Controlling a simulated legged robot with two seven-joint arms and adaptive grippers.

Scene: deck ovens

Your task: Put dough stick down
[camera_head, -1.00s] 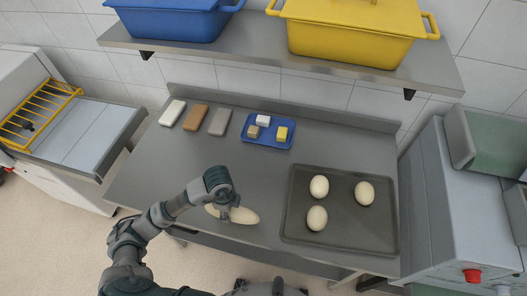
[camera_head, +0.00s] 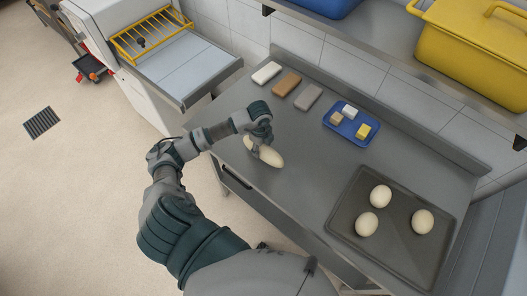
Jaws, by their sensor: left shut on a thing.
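The dough stick (camera_head: 272,158) is a pale, elongated piece at the left front part of the steel table (camera_head: 300,170). My left gripper (camera_head: 257,150) is over it from above and is shut on it. The gripper covers part of the dough. The dough is at or just above the table surface; I cannot tell whether it touches. My right gripper is not in view.
A dark tray (camera_head: 345,215) with three round dough pieces lies at the right. A blue tray (camera_head: 345,131) with small blocks and several bars (camera_head: 286,83) lie at the back. A shelf with a yellow bin (camera_head: 470,55) overhangs the back. The table's middle is clear.

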